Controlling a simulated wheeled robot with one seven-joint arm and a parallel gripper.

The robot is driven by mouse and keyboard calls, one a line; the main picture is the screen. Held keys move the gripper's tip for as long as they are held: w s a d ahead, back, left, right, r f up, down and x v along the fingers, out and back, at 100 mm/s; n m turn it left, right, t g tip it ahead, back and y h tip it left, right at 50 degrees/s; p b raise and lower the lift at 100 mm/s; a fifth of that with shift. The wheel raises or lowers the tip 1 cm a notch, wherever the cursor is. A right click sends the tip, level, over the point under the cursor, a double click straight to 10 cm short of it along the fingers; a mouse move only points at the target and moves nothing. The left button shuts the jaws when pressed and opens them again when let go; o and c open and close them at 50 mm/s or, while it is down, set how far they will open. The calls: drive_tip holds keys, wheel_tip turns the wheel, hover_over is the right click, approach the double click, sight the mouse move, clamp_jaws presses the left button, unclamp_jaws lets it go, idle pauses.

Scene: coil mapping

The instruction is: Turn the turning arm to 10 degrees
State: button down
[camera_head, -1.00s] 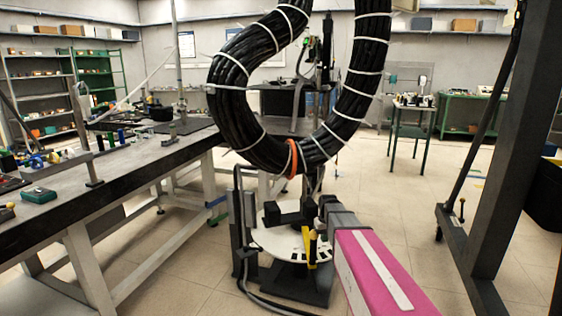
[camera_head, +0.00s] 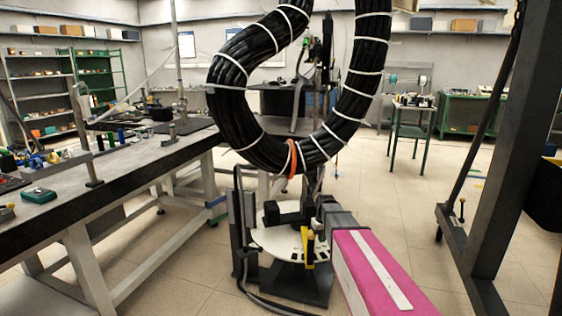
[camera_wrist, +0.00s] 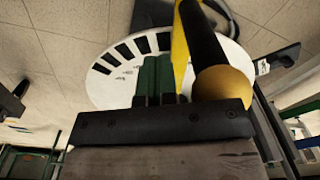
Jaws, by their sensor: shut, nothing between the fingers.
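The turning arm is a yellow bar (camera_head: 308,248) at the front of a white round dial (camera_head: 268,238) with black marks, low under the cable coil. In the wrist view the yellow bar (camera_wrist: 180,48) lies over the dial (camera_wrist: 98,68). A black handle with a rounded gold end (camera_wrist: 224,88) stands beside it. My gripper (camera_wrist: 160,62) has two green fingers together, with nothing between them. They are just left of the handle and bar; whether they touch is unclear. The dial reading is too small to tell. In the head view my fingertips are largely hidden.
A thick black cable coil (camera_head: 237,75) with white ties hangs above the dial. A long workbench (camera_head: 130,155) with small items stands at left. A dark metal frame (camera_head: 497,150) stands at right.

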drive_tip(key=shift+w+a+f, duration=0.1)
drive_tip(key=shift+a+f, duration=0.15)
drive_tip(key=shift+f, duration=0.2)
drive_tip(key=shift+a+f, duration=0.2)
drive_tip(key=shift+f, duration=0.25)
drive_tip(key=shift+a, duration=0.1)
wheel_tip(320, 180, up, 12)
drive_tip(key=d, duration=0.2)
drive_tip(key=shift+s+d+r, duration=0.15)
drive_tip(key=shift+s+d, duration=0.1)
drive_tip(key=shift+s, duration=0.05)
idle(1.1)
